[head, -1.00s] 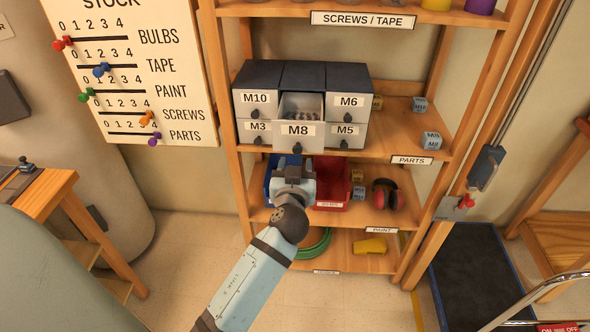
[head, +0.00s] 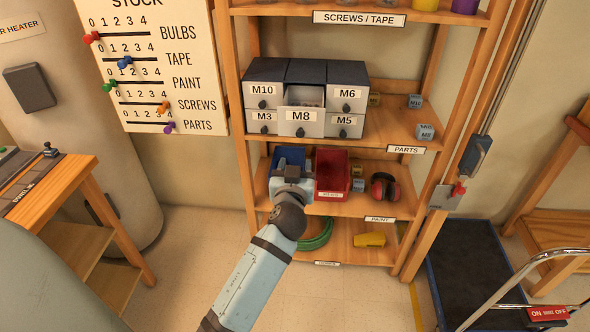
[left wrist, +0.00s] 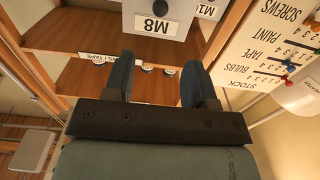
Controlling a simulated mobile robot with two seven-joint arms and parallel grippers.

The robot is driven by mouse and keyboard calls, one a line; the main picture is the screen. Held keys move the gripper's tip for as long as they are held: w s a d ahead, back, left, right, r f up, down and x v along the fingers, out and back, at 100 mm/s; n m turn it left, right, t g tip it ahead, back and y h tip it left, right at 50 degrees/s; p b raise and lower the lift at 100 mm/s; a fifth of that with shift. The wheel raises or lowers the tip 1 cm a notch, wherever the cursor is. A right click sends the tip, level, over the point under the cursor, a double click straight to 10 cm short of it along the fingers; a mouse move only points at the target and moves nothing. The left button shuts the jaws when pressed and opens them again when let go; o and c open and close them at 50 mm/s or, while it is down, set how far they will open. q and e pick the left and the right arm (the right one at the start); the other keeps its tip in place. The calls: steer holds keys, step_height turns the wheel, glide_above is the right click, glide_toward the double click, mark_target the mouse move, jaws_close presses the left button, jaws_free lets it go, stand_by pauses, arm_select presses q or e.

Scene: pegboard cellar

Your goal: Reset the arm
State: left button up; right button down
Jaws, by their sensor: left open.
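My left gripper (head: 291,186) is in front of the shelf rack, just below the drawer cabinet and before the blue bin. In the left wrist view its two dark blue fingers (left wrist: 156,80) stand apart with nothing between them. The grey drawer cabinet (head: 304,72) stands on the parts shelf. Its M8 drawer (head: 301,121) is pulled out, and its front also shows in the left wrist view (left wrist: 156,26), apart from the fingers. My right gripper is in neither view.
A blue bin (head: 289,156) and a red bin (head: 331,172) sit on the shelf behind my gripper, beside red earmuffs (head: 385,188). A green hose coil (head: 316,236) lies lower. A wooden bench (head: 50,185) stands left and a cart (head: 480,265) right.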

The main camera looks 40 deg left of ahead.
arm_select(q)
steer(key=shift+s+d, duration=0.15)
steer(key=shift+s, duration=0.15)
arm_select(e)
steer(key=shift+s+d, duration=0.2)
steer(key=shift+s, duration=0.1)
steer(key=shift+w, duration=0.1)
arm_select(q)
steer(key=s+d+f+m+g+h, duration=0.2)
steer(key=s+d+f+m+h, duration=0.2)
steer(key=s+d+f+h, duration=0.55)
steer(key=s+d+f+m+g+h, duration=0.3)
steer(key=s+d+f+m, duration=0.25)
steer(key=s+f, duration=0.85)
step_height(320, 180, up, 10)
steer(key=p, duration=1.2)
steer(key=shift+s+r+p, duration=0.15)
steer(key=shift+s+p, duration=0.05)
steer(key=shift+p, duration=0.15)
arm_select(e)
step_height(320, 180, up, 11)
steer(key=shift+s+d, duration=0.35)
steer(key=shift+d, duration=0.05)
